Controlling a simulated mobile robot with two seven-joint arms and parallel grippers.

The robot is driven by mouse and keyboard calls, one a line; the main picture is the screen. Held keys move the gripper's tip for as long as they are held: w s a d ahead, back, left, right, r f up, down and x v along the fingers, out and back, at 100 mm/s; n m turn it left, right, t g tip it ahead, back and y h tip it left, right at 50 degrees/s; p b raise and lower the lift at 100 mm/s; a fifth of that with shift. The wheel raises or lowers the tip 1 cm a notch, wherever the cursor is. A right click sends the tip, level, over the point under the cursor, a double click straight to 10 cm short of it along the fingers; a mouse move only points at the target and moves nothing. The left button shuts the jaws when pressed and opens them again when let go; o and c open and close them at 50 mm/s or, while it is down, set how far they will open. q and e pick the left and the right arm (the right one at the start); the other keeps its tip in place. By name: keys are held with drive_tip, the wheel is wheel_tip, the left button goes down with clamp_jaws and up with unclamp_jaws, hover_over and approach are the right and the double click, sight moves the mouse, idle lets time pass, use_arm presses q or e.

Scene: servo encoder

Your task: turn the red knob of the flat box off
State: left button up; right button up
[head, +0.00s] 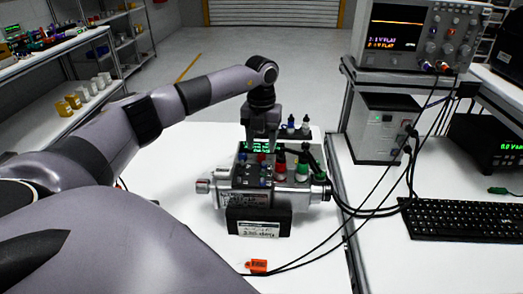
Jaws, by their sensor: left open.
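A device (265,185) with a silver cylindrical body stands on the white table. A dark flat box with a lit green display (262,147) sits at its top and back, partly covered by my arm. Red (280,165) and green (302,172) posts with dark caps stand at its right. A small red spot (262,158) shows below the display; I cannot tell which red part is the knob. My left gripper (262,140) points down over the box, open, its fingertips close to the display; I cannot tell if they touch anything. My right gripper is out of view.
A black labelled block (258,221) stands in front of the device. An oscilloscope (420,38) and keyboard (462,220) are at right. The table's left part is clear.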

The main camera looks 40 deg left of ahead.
sight(262, 156)
use_arm(q)
drive_tip(key=shift+r, duration=2)
drive_tip(key=shift+d+f, duration=0.1)
